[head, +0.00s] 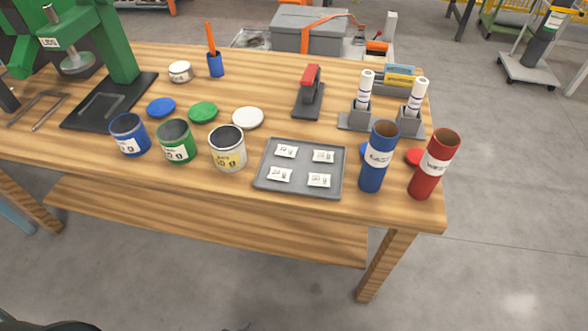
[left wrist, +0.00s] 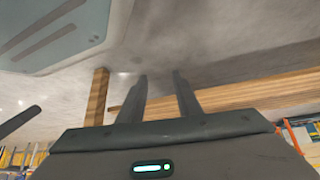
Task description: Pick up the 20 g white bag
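Several small white bags lie flat and apart on a grey tray (head: 298,194) at the front of the wooden table in the head view. They are a back left bag (head: 286,151), a back right bag (head: 323,156), a front left bag (head: 279,174) and a front right bag (head: 319,180). Their printed labels are too small to read surely, so I cannot tell which is 20 g. My left gripper (left wrist: 160,92) shows in the left wrist view with its two fingers apart and nothing between them. It is away from the bags. My right gripper is not in view.
A blue can (head: 130,136), green can (head: 176,142) and white can (head: 228,149) stand left of the tray. A tall blue tube (head: 378,160) and red tube (head: 434,166) stand to its right. A red-handled tool (head: 310,90) is behind. Floor in front is clear.

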